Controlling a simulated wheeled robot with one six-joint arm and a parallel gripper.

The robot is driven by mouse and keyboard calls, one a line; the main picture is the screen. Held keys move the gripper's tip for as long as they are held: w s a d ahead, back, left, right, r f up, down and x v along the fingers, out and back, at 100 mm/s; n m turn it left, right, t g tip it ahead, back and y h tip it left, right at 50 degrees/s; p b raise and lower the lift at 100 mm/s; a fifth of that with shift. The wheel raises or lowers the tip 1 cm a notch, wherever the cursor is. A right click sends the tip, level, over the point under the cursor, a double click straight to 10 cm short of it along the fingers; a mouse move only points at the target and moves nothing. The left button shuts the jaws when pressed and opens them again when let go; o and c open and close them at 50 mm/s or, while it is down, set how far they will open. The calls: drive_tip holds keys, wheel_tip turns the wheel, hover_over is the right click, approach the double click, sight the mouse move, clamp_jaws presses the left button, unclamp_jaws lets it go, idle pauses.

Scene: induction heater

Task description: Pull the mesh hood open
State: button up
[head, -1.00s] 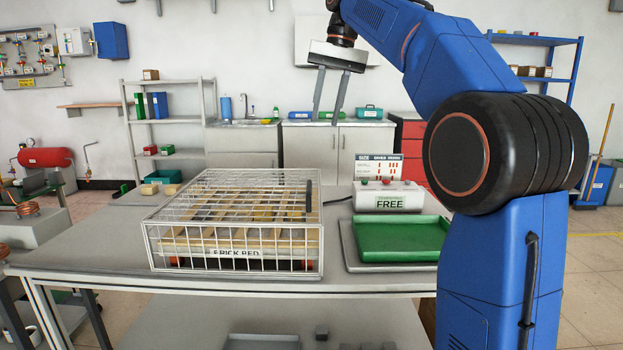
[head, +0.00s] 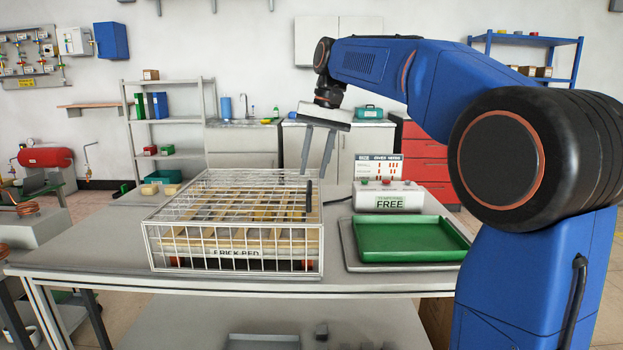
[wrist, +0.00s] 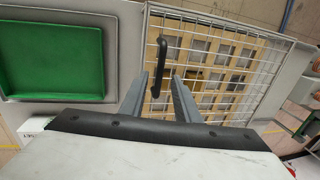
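The white wire mesh hood (head: 233,246) sits closed over a wooden slatted frame (head: 215,243) on the table.
A green tray (head: 408,252) on a grey base lies right of the hood. A white control box (head: 388,196) marked "FREE" stands behind the tray with a sign above it.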

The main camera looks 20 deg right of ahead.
sight(309, 186)
drive_tip(key=shift+w+a+f, duration=0.1)
drive_tip(key=shift+a+f, duration=0.05)
drive_tip(key=shift+f, duration=0.75)
drive_tip(key=shift+a+f, duration=0.15)
drive_tip(key=shift+f, duration=0.75)
clamp_jaws()
